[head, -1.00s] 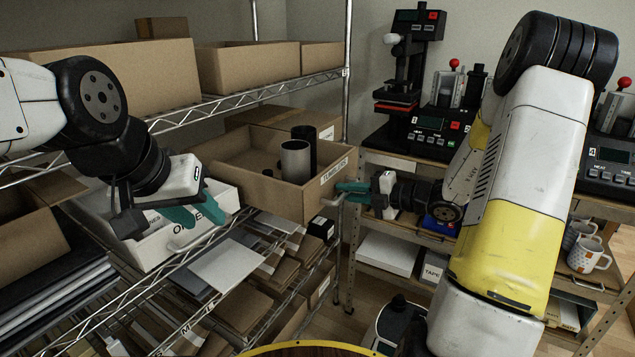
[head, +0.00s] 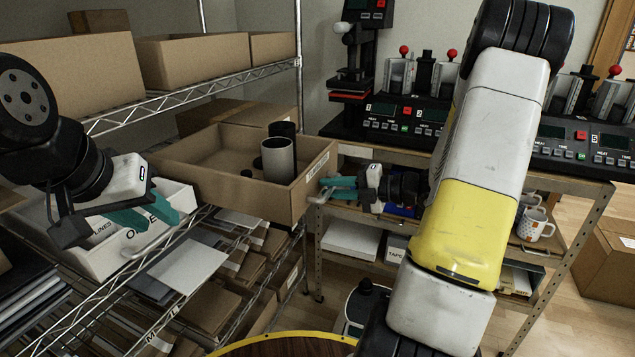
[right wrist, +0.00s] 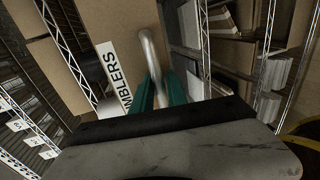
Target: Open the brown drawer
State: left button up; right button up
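The brown drawer (head: 232,182), an open cardboard-coloured box labelled TUMBLERS, sticks well out from the wire shelf. A grey tumbler (head: 278,160) and a dark one (head: 283,130) stand in it. Its pale bar handle (head: 318,196) is on the front face; the handle (right wrist: 148,52) also shows in the right wrist view, running down between the teal fingers. My right gripper (head: 337,188) is closed around this handle; the fingers (right wrist: 168,92) partly hide its lower end. My left gripper (head: 150,212) is open and empty, over the white drawer at the left.
A white drawer (head: 108,252) with its own handle lies below and left of the brown one. Flat cartons (head: 212,300) fill the lower shelf. A bench with mug presses (head: 408,118) stands behind my right arm. A round wooden-topped surface (head: 285,347) is at the bottom edge.

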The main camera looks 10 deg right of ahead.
dwell(0.3)
jog(key=v, duration=0.7)
jog(key=shift+s+d, duration=0.2)
jog(key=shift+d, duration=0.1)
jog(key=s+a+r+n+g+h, duration=0.2)
jog(key=s+a+r+n+g, duration=0.25)
jog(key=n, duration=0.55)
jog(key=s+a+r+n+g+h, duration=0.1)
jog(key=s+a+n+g, duration=0.2)
jog(key=s+a+n, duration=0.45)
jog(key=s+r+n+t+h, duration=0.2)
jog(key=n+h, duration=0.1)
jog(key=n, duration=1)
jog(key=s+r+n+t+h, duration=0.2)
jog(key=s+r+n+h, duration=0.1)
jog(key=n, duration=1)
jog(key=shift+r+h, duration=0.3)
jog(key=shift+h, duration=0.4)
